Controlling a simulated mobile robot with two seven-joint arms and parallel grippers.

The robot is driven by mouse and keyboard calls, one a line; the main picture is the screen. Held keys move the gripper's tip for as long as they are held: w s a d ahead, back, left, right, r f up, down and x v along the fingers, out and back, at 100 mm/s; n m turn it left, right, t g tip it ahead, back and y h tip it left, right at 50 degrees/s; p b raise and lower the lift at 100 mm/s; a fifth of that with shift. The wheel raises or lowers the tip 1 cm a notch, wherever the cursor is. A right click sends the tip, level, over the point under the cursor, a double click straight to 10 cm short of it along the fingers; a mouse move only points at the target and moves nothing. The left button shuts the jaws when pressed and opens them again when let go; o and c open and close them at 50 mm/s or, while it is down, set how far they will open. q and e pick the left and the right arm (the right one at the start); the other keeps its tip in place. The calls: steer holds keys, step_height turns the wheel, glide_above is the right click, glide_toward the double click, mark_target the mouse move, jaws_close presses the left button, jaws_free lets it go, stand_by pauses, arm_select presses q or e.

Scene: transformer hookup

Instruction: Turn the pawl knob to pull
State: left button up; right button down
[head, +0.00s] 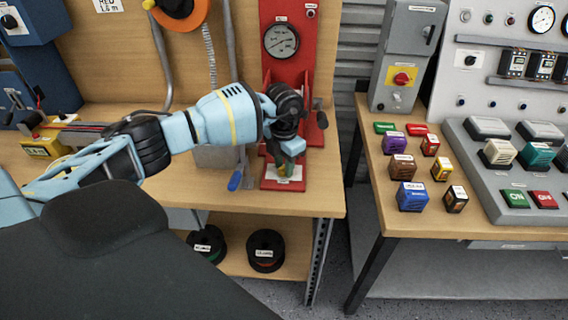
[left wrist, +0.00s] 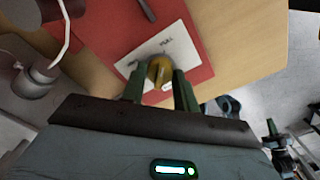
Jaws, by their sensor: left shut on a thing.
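The pawl knob (left wrist: 160,72) is a small yellow knob on a white label plate (left wrist: 183,45) with the printed word PULL. The plate lies on the red base (head: 298,184) of the red press-like stand, which has a round gauge. My left gripper (left wrist: 160,90) points down at the knob, with its green fingers on either side of it, shut on it. In the head view my left gripper (head: 286,165) hides most of the knob. The knob's exact pointing direction is hard to tell. My right gripper is not in view.
The red stand (head: 290,75) rises behind my left gripper. A blue-handled lever (head: 234,181) is left of the base. The wooden bench top (head: 325,195) is clear at the right. A second table (head: 385,205) holds several coloured blocks.

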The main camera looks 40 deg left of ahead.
mark_target(284, 166)
arm_select(q)
steer(key=o, duration=1)
steer(key=shift+c, duration=0.2)
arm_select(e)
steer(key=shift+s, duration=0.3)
arm_select(q)
steer(key=shift+r, duration=3.95)
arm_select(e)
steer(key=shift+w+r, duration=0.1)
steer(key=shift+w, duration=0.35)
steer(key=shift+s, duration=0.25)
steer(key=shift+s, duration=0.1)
